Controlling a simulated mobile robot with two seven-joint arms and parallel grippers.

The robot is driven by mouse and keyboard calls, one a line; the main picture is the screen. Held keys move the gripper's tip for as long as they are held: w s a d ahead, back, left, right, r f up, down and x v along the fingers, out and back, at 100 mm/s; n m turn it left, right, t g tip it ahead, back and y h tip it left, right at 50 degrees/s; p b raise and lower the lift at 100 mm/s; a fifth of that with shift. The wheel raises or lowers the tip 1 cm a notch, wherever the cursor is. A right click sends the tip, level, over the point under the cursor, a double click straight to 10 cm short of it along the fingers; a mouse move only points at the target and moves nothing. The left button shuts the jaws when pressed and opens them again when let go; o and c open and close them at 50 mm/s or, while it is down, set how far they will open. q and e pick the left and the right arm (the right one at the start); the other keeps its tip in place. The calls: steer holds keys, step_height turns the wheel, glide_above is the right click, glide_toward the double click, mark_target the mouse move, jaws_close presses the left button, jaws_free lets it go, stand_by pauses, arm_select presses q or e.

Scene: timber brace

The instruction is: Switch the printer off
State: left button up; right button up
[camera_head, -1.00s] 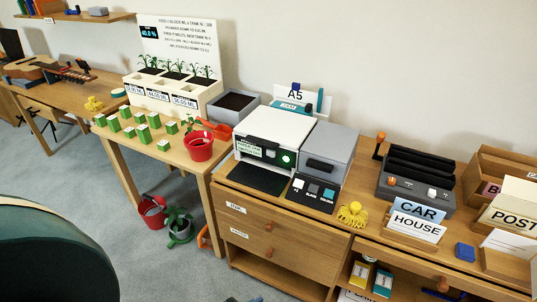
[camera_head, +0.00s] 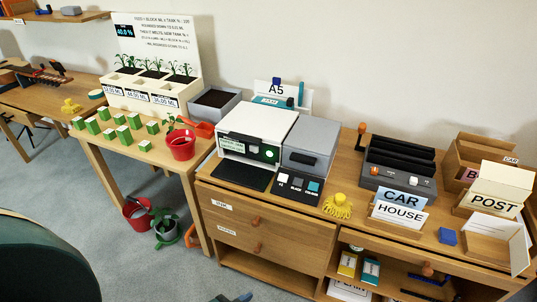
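The printer (camera_head: 252,122) is a white box with a dark front panel, standing on the wooden cabinet against the wall. A round button (camera_head: 269,154) sits at the right end of its front panel, with a small pale green label or display (camera_head: 232,145) to the left. Whether the button is lit is hard to tell at this size. A grey unit (camera_head: 312,146) adjoins the printer on the right, and a black tray (camera_head: 242,175) lies in front. Neither gripper can be made out; a small dark piece at the bottom edge is too cut off to identify.
A yellow octopus-like figure (camera_head: 337,206), a dark sorter (camera_head: 398,165) and the CAR and HOUSE cards (camera_head: 400,205) stand right of the printer. A red pot (camera_head: 181,145) stands to its left. A dark green rounded shape (camera_head: 45,260) fills the lower left. Floor is clear before the drawers.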

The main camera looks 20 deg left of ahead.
arm_select(q)
steer(key=shift+c, duration=0.5)
jaws_close()
stand_by(1.3)
